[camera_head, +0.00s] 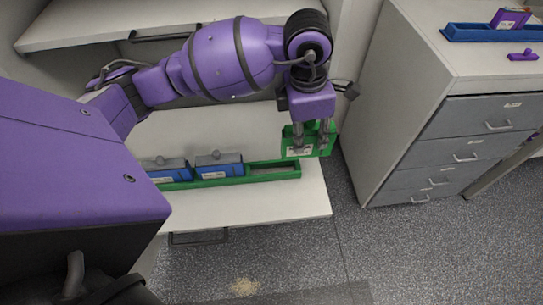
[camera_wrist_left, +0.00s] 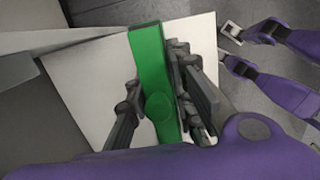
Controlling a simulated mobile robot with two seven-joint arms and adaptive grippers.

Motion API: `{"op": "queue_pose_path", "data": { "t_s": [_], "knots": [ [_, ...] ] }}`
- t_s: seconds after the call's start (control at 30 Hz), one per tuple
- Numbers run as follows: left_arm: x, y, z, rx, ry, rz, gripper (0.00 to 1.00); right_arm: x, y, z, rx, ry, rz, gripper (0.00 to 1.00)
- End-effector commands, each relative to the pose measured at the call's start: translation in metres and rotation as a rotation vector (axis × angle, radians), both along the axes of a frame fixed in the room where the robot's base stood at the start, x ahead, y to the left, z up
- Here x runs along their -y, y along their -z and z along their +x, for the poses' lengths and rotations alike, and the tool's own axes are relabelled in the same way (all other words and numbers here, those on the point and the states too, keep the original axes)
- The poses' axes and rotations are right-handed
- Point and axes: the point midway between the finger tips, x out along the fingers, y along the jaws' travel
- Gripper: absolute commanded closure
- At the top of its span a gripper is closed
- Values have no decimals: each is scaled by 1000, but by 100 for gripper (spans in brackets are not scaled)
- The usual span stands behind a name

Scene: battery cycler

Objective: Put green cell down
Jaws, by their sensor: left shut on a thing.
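My left gripper (camera_head: 312,143) is shut on the green cell (camera_head: 291,141), with its grey fingers on either side of it. The cell is a green block with a white label, held at the right end of the green tray (camera_head: 291,174). I cannot tell whether it touches the tray or the shelf. In the left wrist view, the green cell (camera_wrist_left: 150,62) is a long upright strip between the fingers of my left gripper (camera_wrist_left: 162,105). The right part of the tray is empty. My right gripper is not identifiable in these views.
Two grey and blue cells (camera_head: 218,165) (camera_head: 165,169) stand in the tray's left part. The pale pulled-out shelf (camera_head: 290,202) has free room in front.

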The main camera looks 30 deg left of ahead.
Motion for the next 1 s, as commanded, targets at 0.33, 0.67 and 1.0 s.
{"op": "queue_pose_path", "data": {
  "t_s": [0.33, 0.67, 1.0],
  "knots": [
    [-55, 48, -26, 1, -1, 1, 100, 2, -2, -14, -27, 1, -1, 100],
    [-71, 69, -32, 4, 2, -1, 100, -1, -6, -8, -16, -6, 2, 100],
    [-72, 103, -33, 5, 3, -1, 100, -2, -7, -7, -14, -6, 4, 100]
  ]
}}
